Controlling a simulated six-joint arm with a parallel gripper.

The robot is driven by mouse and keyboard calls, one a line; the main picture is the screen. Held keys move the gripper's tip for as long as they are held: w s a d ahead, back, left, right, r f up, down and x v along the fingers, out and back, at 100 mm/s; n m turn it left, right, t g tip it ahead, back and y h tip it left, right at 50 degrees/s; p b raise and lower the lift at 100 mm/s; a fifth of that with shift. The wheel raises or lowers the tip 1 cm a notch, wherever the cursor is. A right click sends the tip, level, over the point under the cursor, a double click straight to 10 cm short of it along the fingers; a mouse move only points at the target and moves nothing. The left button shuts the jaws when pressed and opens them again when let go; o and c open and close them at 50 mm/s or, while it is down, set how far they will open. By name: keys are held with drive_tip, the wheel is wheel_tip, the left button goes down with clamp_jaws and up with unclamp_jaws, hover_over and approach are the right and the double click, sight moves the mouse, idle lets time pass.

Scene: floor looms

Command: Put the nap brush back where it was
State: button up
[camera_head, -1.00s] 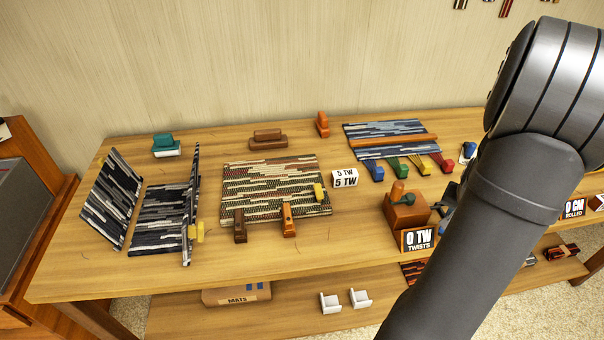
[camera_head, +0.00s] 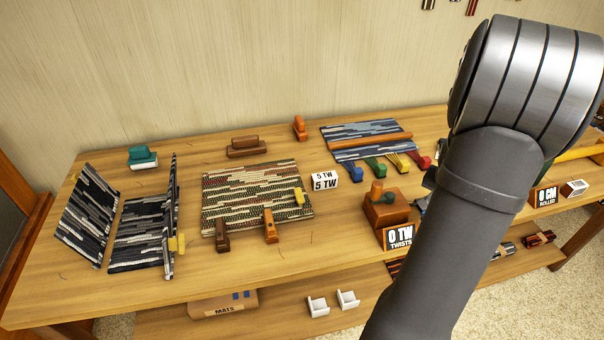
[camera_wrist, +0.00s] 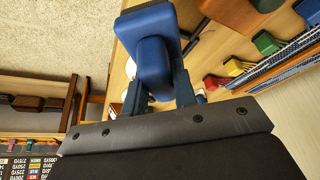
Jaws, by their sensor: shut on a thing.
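My gripper (camera_wrist: 155,88) is shut on the grip of a blue block-shaped tool (camera_wrist: 153,25), which looks like the nap brush. Its broad blue body lies beyond the fingertips in the wrist view. Its bristle side is not visible. In the head view my forearm hides most of the gripper and the held tool. A teal brush with a white underside (camera_head: 142,157) stands at the back left of the table (camera_head: 110,295).
A patterned mat (camera_head: 255,178) with clamps lies mid-table. A folding dark mat (camera_head: 140,240) stands left. A brown block (camera_head: 248,150) stands at the back.

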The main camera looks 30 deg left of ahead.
drive_tip(key=w+r, duration=0.1)
drive_tip(key=w+a+r, duration=0.1)
drive_tip(key=shift+w+a+r+m, duration=0.1)
drive_tip(key=shift+w+m, duration=0.2)
drive_tip(key=shift+m, duration=0.1)
drive_tip(key=w+a+n+g+y, duration=0.15)
drive_tip(key=a+n, duration=0.45)
drive_tip(key=a, duration=0.9)
drive_tip(key=w+a+n+y, duration=0.2)
drive_tip(key=a+n, duration=0.3)
drive_tip(key=a, duration=1)
drive_tip(key=shift+s+a+f, duration=0.1)
drive_tip(key=shift+a+f, duration=1.65)
drive_tip(key=shift+a, duration=0.2)
drive_tip(key=shift+s+a+f, duration=0.15)
drive_tip(key=shift+a+f, duration=1.65)
drive_tip(key=shift+a, duration=0.2)
drive_tip(key=shift+s+a+f, duration=0.1)
drive_tip(key=shift+a+f, duration=1.65)
drive_tip(key=shift+a, duration=0.2)
drive_tip(key=o, duration=0.5)
drive_tip(key=shift+f, duration=0.2)
drive_tip(key=o, duration=0.5)
drive_tip(key=shift+c, duration=0.2)
